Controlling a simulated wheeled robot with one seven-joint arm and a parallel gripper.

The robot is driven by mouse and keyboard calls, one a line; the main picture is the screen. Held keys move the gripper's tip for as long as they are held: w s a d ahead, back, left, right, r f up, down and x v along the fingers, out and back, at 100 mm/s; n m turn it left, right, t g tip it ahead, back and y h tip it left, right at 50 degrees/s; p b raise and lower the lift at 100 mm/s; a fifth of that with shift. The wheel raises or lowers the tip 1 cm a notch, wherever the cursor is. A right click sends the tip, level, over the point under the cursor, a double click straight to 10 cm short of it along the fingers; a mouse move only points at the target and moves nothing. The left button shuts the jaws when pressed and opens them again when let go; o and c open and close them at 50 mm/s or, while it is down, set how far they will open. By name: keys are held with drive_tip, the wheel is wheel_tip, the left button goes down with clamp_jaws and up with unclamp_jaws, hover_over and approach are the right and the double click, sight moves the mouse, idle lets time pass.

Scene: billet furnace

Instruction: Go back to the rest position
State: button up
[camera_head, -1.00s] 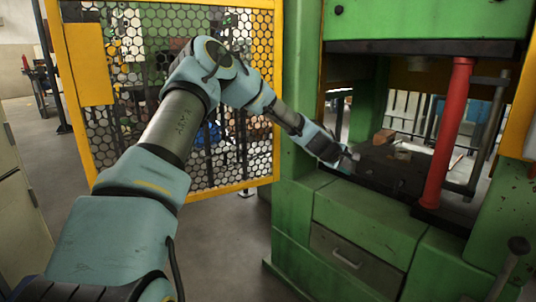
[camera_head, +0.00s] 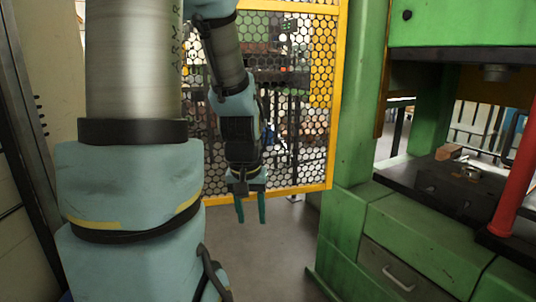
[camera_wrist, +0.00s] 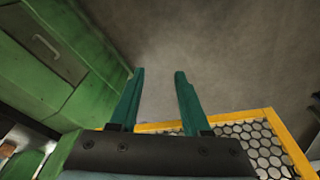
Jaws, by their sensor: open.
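My gripper (camera_head: 252,205) hangs downward in the head view, in front of the yellow-framed mesh guard and left of the green press. Its two teal fingers are apart with nothing between them. In the wrist view my gripper (camera_wrist: 158,80) also shows open and empty above bare grey floor. My arm is folded upright close to the head camera, and its upper part runs out of the picture at the top.
The green press (camera_head: 355,130) stands at the right, with a drawer (camera_head: 385,270) in its base. A brownish block (camera_head: 448,152) lies on its dark bed (camera_head: 425,178). A red column (camera_head: 520,185) is at the far right. The mesh guard (camera_head: 331,150) stands behind my gripper. Grey floor (camera_head: 265,245) is clear below it.

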drive_tip(key=s+a, duration=0.3)
wheel_tip(320, 180, up, 19)
drive_tip(key=p, duration=1.8)
drive_tip(key=shift+s+f+g, duration=0.15)
drive_tip(key=shift+f+g, duration=0.05)
drive_tip(key=shift+g, duration=0.1)
drive_tip(key=shift+o, duration=0.4)
drive_tip(key=shift+d, duration=0.1)
